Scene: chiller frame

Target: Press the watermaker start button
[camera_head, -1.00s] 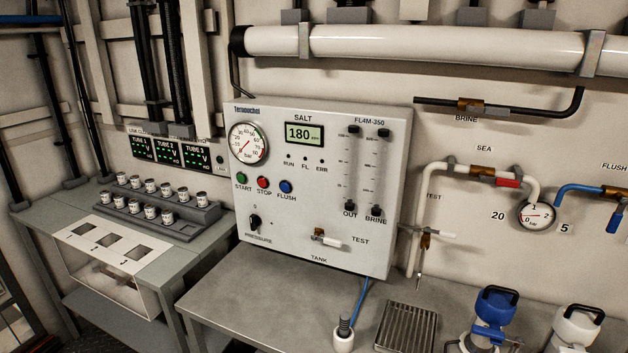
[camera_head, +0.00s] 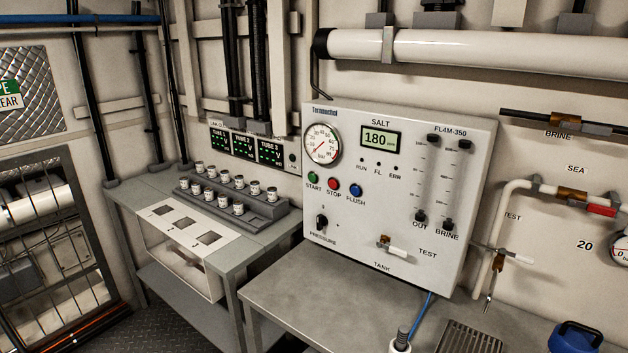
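The watermaker panel (camera_head: 372,230) is a pale box on the wall above the grey bench, right of centre. Its green start button (camera_head: 313,178), labelled START, is at the left under the round gauge. The red stop button (camera_head: 334,184) and blue flush button (camera_head: 356,190) sit to its right. The salt display (camera_head: 380,139) reads 180. The RUN, FL and ERR lamps look dark. Neither of my grippers shows in the head view. Nothing covers the start button.
The grey bench (camera_head: 300,288) below the panel is largely bare. A blue-topped container (camera_head: 575,338) and a drain grate (camera_head: 470,338) are at its right. A lower side table (camera_head: 140,200) with a rack of small jars (camera_head: 235,207) stands left. Floor (camera_head: 150,325) shows lower left.

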